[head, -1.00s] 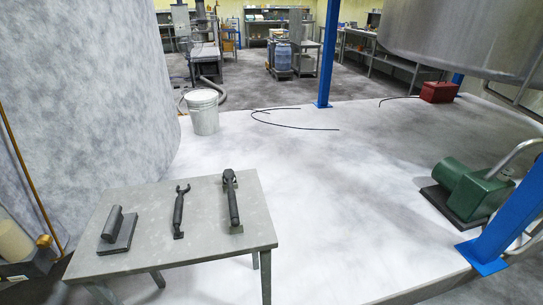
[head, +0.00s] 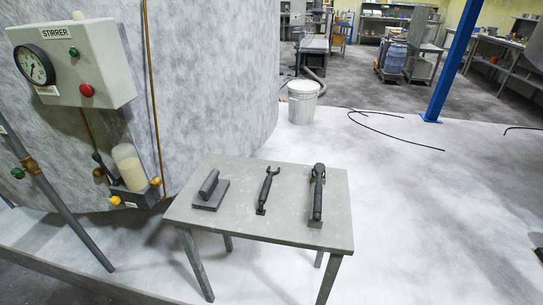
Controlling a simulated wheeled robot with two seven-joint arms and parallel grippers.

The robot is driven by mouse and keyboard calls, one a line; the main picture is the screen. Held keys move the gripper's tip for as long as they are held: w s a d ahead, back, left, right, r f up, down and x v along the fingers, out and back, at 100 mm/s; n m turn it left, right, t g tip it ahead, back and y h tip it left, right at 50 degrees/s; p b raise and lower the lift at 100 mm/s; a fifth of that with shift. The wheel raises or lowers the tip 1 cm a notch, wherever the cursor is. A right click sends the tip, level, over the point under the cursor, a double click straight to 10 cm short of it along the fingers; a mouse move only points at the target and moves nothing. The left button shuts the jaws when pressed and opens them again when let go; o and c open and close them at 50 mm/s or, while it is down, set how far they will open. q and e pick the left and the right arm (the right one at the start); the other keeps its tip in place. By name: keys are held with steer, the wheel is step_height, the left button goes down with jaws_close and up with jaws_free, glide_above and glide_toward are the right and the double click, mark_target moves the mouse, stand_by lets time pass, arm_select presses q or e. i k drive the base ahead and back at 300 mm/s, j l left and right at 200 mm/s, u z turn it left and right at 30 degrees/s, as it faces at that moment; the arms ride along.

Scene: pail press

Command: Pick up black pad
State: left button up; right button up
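The black pad (head: 209,194) lies at the left end of the small grey table (head: 285,228) in the head view. It is a flat dark rectangular plate with a rounded, cylinder-like handle on top. Neither of my grippers shows in the view.
A dark wrench-like tool (head: 267,190) and a dark tool with a thicker head (head: 317,195) lie on the table right of the pad. A large tank (head: 210,75) with a stirrer control box (head: 72,65) stands behind left. A white pail (head: 303,102) stands behind the table on the pale floor.

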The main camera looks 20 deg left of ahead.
mark_target(212, 192)
steer(key=u, duration=2.4)
steer(key=l+z, duration=0.1)
steer(key=z, duration=0.25)
steer(key=l+z, duration=0.1)
steer(key=z, duration=0.25)
steer(key=l+z, duration=0.1)
steer(key=z, duration=0.25)
steer(key=i+j+z, duration=0.1)
steer(key=j+z, duration=0.15)
steer(key=j, duration=0.95)
steer(key=j+z, duration=0.3)
steer(key=j, duration=0.85)
